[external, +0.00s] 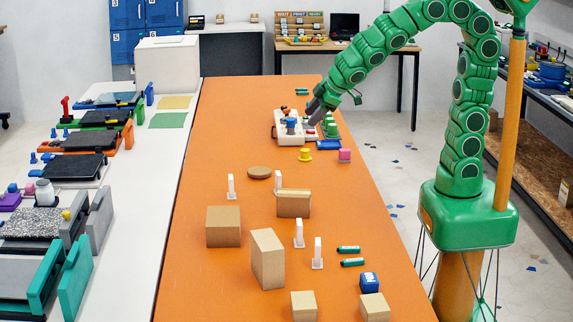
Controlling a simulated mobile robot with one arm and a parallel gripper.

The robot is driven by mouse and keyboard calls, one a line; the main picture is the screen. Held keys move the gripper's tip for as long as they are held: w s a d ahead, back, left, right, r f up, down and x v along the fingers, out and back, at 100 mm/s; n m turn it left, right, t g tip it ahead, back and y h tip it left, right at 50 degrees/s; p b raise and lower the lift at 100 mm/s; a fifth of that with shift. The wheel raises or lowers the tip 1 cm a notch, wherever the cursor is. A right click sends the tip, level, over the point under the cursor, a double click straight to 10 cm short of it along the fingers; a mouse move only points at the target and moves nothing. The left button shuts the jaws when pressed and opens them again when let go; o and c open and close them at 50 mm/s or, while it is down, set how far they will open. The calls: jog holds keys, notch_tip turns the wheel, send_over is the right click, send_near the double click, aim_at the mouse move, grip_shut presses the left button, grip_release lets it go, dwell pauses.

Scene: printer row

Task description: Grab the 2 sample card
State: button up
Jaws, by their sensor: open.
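Several small white upright pieces on white feet, which look like cards in stands, stand on the orange table: one at the left (231,187), one beside a box (277,182), and two nearer pieces, a left one (299,234) and a right one (317,253). Any numbers on them are too small to read, so I cannot tell which is the 2 sample card. My gripper (314,110) is open at the far part of the table, over or beside a white tray (284,137) with coloured parts. It is well beyond all the white pieces. Its fingertips are hard to make out.
Cardboard boxes stand among the white pieces: a tall one (268,259), a left one (223,226) and one farther back (293,204). A blue cube (369,282) and green markers (348,250) lie at right. The table's left side is clear. Printing frames (75,167) line the white counter.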

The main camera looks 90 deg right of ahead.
aim_at(318, 242)
jog(key=w+a+f+n+t+y, duration=0.1)
jog(key=w+a+f+n, duration=0.2)
jog(key=w, duration=0.3)
jog(key=w+a+f+n+t+y, duration=0.2)
jog(key=w, duration=0.3)
jog(key=w+a+f+n+y, duration=0.3)
jog(key=a+f+n+y, duration=0.1)
jog(key=a+f, duration=0.4)
jog(key=s+a+f+n+g+y, duration=0.2)
jog(key=s+a+f+y, duration=0.1)
jog(key=s+a, duration=0.1)
jog(key=s+a+f+n+g+y, duration=0.2)
jog(key=s+a+f+g+y, duration=0.1)
jog(key=a, duration=0.3)
jog(key=s+a+f+n+g+y, duration=0.1)
jog(key=s+a+f+g+y, duration=0.2)
jog(key=s+a, duration=0.2)
jog(key=shift+s+a+f+n+y, duration=0.3)
jog(key=shift+a+n, duration=0.1)
jog(key=shift+a, duration=0.15)
jog(key=shift+x, duration=3.9)
jog(key=shift+w, duration=0.15)
grip_shut()
